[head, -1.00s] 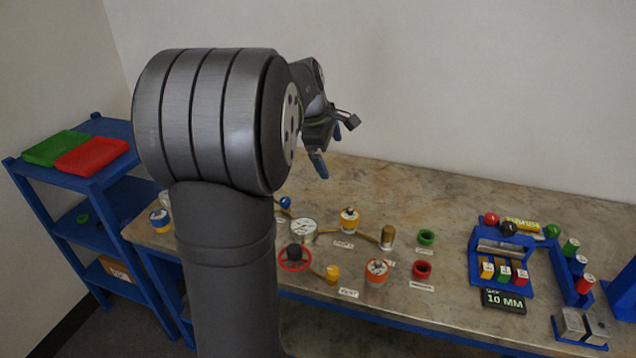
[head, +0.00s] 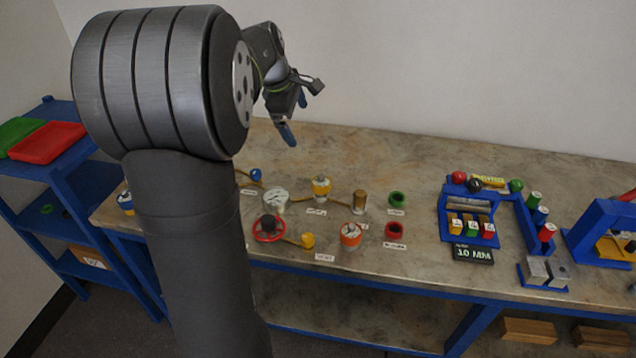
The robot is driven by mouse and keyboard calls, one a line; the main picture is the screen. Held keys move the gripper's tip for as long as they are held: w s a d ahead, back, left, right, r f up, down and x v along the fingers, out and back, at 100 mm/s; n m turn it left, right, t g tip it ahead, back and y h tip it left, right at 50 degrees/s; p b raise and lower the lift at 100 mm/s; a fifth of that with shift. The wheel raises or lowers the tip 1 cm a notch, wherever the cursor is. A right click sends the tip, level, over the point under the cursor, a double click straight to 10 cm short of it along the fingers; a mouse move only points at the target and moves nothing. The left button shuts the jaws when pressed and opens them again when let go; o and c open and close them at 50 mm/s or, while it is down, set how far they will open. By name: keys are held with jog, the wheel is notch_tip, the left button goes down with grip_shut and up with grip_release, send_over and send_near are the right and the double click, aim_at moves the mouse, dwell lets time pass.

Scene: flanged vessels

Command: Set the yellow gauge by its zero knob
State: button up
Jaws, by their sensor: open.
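A yellow-bodied gauge (head: 321,188) with a pale dial on top stands on the stone-patterned bench, behind its small label. Its markings and zero knob are too small to make out. An orange gauge (head: 350,235) stands in front of it, and a larger white-faced gauge (head: 275,200) is to its left. My gripper (head: 295,116) is open and empty, raised above the back part of the bench, well clear of the gauges. Its blue-tipped fingers point downward.
Near the gauges are a red handwheel (head: 268,232), a yellow knob (head: 307,240), a brass fitting (head: 359,201), a green ring (head: 397,199) and a red ring (head: 395,231). A blue rack (head: 445,222) with blocks stands right. Shelves with trays (head: 48,142) are left.

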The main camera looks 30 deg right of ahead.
dwell(0.7)
notch_tip(320, 180, down, 12)
jog(key=d+m, duration=0.2)
jog(key=m, duration=1.6)
jog(key=v, duration=1)
jog(key=shift+s+a, duration=0.1)
dwell(3.4)
